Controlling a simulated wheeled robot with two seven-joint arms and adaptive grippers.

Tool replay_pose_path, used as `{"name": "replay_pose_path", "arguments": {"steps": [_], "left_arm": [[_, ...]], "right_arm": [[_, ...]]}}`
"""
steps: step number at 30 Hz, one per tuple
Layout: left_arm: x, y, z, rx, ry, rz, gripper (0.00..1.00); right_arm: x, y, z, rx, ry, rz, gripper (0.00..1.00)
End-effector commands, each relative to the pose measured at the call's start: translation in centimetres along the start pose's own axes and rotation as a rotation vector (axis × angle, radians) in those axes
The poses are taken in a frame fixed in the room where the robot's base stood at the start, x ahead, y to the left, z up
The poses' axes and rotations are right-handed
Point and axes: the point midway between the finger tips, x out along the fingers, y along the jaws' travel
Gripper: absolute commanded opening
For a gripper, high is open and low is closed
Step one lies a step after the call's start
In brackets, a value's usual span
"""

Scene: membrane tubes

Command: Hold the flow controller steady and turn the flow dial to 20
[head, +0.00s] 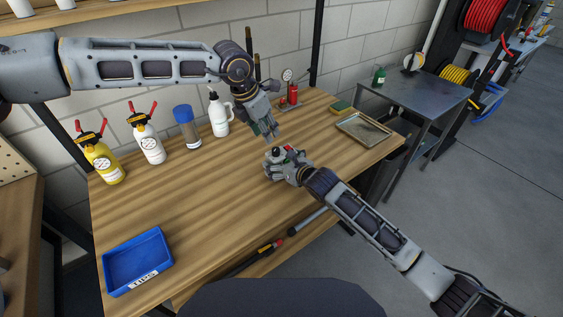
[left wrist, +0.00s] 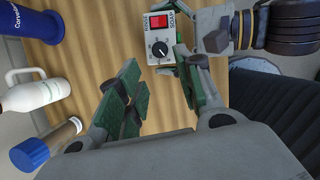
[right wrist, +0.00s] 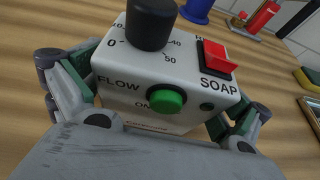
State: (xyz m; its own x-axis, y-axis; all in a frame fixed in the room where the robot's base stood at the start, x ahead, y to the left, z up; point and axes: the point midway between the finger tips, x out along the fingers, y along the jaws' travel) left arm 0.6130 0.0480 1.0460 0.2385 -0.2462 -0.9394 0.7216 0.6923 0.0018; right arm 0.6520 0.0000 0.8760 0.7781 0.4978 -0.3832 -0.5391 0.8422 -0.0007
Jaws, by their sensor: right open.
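The flow controller (right wrist: 150,103) is a white box with a black flow dial (right wrist: 150,25), a green button and a red SOAP switch. It stands on the wooden bench, and in the left wrist view the box (left wrist: 151,24) and its dial (left wrist: 161,50) show from above. The dial's exact setting cannot be read. My right gripper (head: 280,163) is open, with its fingers on either side of the box; contact cannot be seen. My left gripper (head: 270,131) is open and empty, pointing down above and behind the controller in the head view.
A yellow bottle (head: 103,162), white bottles (head: 151,147) and a blue-capped bottle (head: 190,135) line the bench's back. A blue tray (head: 137,289) lies front left, a metal tray (head: 363,129) right. A red device (head: 293,95) stands at the back. The bench middle is clear.

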Motion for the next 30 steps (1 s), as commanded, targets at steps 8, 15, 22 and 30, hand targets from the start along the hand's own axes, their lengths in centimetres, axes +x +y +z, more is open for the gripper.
{"name": "replay_pose_path", "arguments": {"steps": [8,15,22,30], "left_arm": [[0.0,0.0,0.0,0.0,0.0,0.0,0.36],[0.0,0.0,0.0,0.0,0.0,0.0,0.36],[0.0,0.0,0.01,-0.001,0.0,0.0,0.46],[-0.06,0.07,0.62,-0.054,0.017,0.009,0.46]], "right_arm": [[0.04,0.0,0.01,0.0,0.0,0.0,1.0],[0.03,0.01,0.0,0.0,0.0,0.0,0.7],[0.03,0.01,-0.04,0.0,0.001,0.0,0.52],[0.04,0.02,-0.08,0.001,0.001,0.0,0.52]]}}
